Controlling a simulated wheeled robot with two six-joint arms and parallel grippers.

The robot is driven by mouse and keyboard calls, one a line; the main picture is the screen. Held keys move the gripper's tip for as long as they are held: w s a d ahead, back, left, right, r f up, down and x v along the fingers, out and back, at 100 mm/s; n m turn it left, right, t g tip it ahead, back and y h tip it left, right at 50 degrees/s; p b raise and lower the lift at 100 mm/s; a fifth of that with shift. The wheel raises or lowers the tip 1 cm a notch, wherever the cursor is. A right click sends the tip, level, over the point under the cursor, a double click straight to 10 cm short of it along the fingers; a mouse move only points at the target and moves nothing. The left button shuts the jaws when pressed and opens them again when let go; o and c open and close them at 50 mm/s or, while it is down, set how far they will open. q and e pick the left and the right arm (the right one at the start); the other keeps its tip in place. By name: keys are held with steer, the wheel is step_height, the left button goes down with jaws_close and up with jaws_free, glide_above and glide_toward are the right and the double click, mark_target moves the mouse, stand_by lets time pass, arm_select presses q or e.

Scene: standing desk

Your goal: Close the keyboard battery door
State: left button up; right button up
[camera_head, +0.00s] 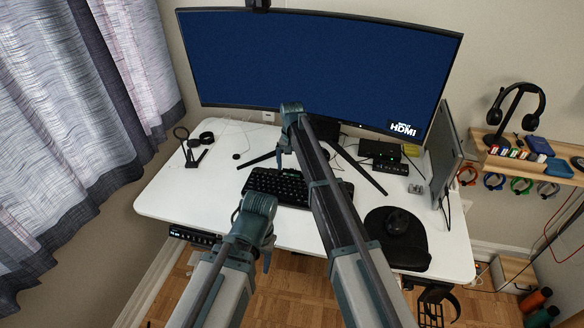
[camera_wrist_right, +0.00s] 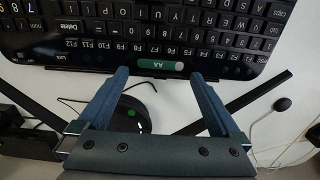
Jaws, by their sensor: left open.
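The black keyboard (camera_head: 280,187) lies on the white desk below the monitor. In the right wrist view, the keyboard (camera_wrist_right: 190,30) appears upside down. A green strip marked AA (camera_wrist_right: 160,66), with a white end, is in the middle of its rear edge. I cannot tell the battery door apart from this strip. My right gripper (camera_head: 280,158) is behind the keyboard. In its wrist view, the right gripper (camera_wrist_right: 159,76) is open and empty, its fingers on either side of the strip. My left gripper (camera_head: 267,262) is open and empty in front of the keyboard, near the desk's front edge.
The monitor (camera_head: 310,60) stands behind the keyboard on black splayed legs (camera_head: 370,178). A mouse (camera_head: 397,222) on a black pad (camera_head: 412,250) is at the right.

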steer(key=c, duration=1)
steer(key=shift+s+t, duration=0.55)
steer(key=shift+t, duration=0.05)
steer(key=shift+s+a+f+t+h+b, duration=0.15)
steer(key=shift+s+f+t+h+b, duration=0.1)
steer(key=shift+t+h+b, duration=0.4)
steer(key=shift+t+b, duration=0.3)
steer(key=shift+t, duration=0.45)
steer(key=shift+w+r, duration=0.15)
steer(key=o, duration=1.1)
steer(key=shift+c, duration=0.2)
steer(key=shift+r, duration=0.1)
